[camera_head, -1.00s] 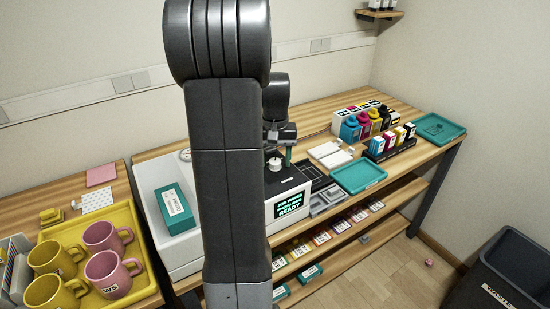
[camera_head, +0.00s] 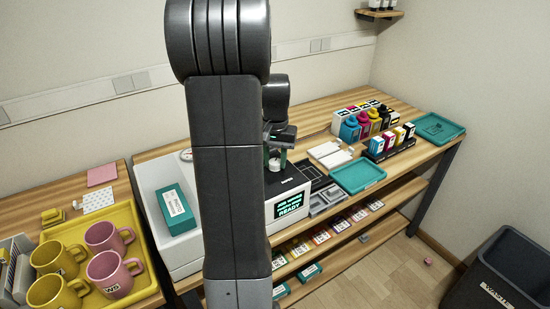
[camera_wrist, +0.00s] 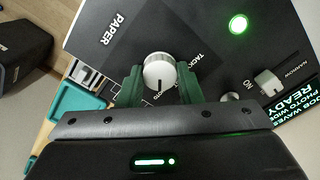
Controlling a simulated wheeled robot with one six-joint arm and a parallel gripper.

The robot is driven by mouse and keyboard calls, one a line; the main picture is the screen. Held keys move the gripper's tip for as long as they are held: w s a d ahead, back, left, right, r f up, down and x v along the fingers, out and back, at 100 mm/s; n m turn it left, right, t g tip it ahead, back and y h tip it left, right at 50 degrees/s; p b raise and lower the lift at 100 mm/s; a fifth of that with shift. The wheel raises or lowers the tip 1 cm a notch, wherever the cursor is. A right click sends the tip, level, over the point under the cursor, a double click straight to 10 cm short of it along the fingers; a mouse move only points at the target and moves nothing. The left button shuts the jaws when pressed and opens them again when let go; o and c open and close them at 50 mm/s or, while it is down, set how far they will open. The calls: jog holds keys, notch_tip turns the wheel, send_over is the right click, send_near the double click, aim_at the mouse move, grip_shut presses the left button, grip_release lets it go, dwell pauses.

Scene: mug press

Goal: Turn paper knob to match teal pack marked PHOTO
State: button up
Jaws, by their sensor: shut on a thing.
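The white round paper knob (camera_wrist: 159,71) sits on the dark panel of the printer, beside the word PAPER, in the wrist view. A dark pointer line on it aims toward the lower edge of that view. My gripper (camera_wrist: 160,76) has its green fingers on both sides of the knob and is shut on it. In the head view the knob (camera_head: 274,163) shows small under my gripper, partly hidden by it. The teal pack (camera_head: 175,209) with a white label lies on the left part of the white printer (camera_head: 187,254); its print is too small to read surely.
The wrist view shows a green round light (camera_wrist: 238,23) and a pale switch (camera_wrist: 269,82) near NARROW. The screen (camera_head: 290,205) reads READY. A yellow tray (camera_head: 148,283) with mugs stands left. Ink bottles (camera_head: 350,128) and a teal tray (camera_head: 358,176) stand right. My arm hides the printer's middle.

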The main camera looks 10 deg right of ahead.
aim_at(275, 161)
jog(key=o, duration=1)
notch_tip(275, 161, up, 14)
jog(key=shift+f, duration=0.1)
notch_tip(275, 161, down, 14)
jog(key=shift+r, duration=0.1)
jog(key=shift+n, duration=0.7)
